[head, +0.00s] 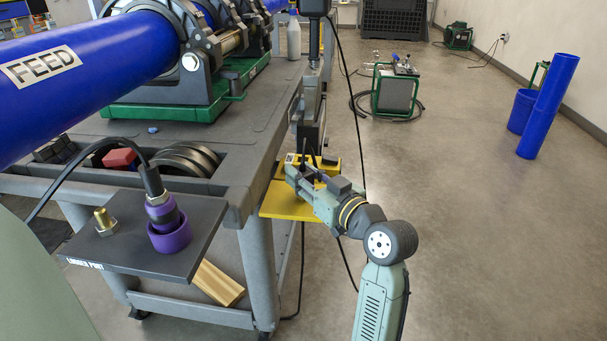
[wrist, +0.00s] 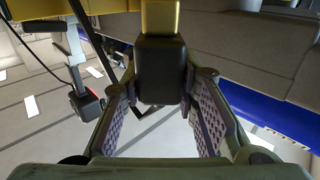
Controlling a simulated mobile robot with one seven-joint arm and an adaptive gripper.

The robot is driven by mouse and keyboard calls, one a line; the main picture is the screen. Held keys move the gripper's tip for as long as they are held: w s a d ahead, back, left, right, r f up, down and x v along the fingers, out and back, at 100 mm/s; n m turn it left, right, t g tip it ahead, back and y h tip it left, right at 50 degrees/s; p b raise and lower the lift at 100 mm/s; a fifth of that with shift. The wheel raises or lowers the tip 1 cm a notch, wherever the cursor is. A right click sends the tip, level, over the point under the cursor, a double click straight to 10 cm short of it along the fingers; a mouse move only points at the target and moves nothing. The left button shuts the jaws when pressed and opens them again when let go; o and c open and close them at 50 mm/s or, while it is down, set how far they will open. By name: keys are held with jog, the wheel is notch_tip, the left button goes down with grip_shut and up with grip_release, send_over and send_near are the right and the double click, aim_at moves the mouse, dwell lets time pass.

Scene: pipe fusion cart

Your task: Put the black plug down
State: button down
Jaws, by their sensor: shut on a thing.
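My gripper (head: 308,178) is at the cart's right side, beside a yellow bracket (head: 285,203). In the wrist view, my gripper (wrist: 161,88) has its two padded fingers on either side of a black plug (wrist: 160,62) and is shut on it. The plug is a dark block with a brass-yellow piece at its upper end in the picture. In the head view the plug is mostly hidden by the gripper, and I cannot tell whether it touches the bracket.
A grey cart (head: 262,130) carries a blue pipe (head: 85,70) in clamps. At its front corner, a black plate (head: 128,248) bears a cabled connector in a purple socket (head: 170,237) and a brass fitting (head: 104,222). A black cable hangs near my gripper.

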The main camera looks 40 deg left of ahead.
jog(key=c, duration=1.3)
grip_release()
